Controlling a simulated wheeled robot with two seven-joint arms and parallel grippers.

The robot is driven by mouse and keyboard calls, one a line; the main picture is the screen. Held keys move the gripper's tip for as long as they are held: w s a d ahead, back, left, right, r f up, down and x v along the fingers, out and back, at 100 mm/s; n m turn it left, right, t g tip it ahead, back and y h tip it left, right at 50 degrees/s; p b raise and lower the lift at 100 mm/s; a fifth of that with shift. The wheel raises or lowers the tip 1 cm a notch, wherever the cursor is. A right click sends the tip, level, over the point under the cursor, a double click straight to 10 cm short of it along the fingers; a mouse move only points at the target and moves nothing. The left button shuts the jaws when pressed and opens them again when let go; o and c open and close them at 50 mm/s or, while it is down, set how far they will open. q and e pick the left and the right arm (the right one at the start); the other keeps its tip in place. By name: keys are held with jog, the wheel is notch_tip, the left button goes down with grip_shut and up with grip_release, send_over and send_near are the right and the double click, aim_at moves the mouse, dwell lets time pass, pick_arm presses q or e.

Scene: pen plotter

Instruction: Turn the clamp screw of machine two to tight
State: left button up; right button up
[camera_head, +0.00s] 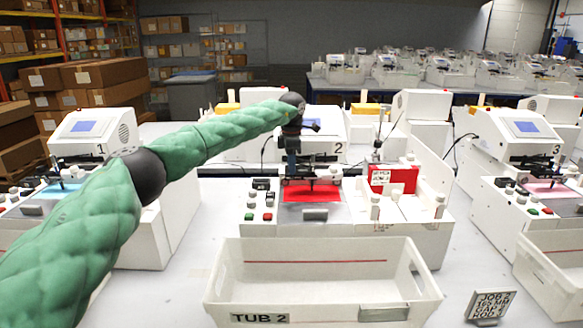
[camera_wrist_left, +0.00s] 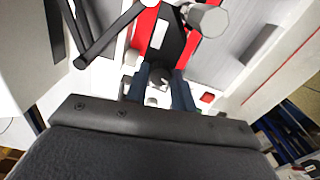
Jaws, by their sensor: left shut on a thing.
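Machine two (camera_head: 327,124), white with a "2" on its housing, stands in the middle of the head view. A red bed (camera_head: 312,194) lies below its carriage. My left gripper (camera_head: 292,173) reaches down in front of the machine's housing, above the left part of the red bed. In the left wrist view, the dark blue fingers of the left gripper (camera_wrist_left: 160,90) are shut on a small dark-and-grey knob (camera_wrist_left: 158,76), which appears to be the clamp screw. The fingers hide much of it, and its turn angle cannot be read. My right gripper is not in view.
An empty white tub marked "TUB 2" (camera_head: 230,283) stands in front. A red box (camera_head: 407,180) with a label sits right of the bed. Buttons (camera_head: 267,216) are at the left. Machines one (camera_head: 95,130) and three (camera_head: 520,133) flank it. A job card (camera_head: 491,305) stands front right.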

pick_arm(q)
jog(key=m, duration=0.3)
jog(key=shift+b, duration=0.3)
jog(key=shift+r+m, duration=0.1)
jog(key=shift+m, duration=1.3)
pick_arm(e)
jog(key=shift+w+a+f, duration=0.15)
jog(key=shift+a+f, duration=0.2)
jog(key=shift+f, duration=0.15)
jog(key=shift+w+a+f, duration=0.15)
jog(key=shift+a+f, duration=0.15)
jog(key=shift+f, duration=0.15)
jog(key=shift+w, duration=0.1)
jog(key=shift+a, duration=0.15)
pick_arm(q)
jog(key=o, duration=1)
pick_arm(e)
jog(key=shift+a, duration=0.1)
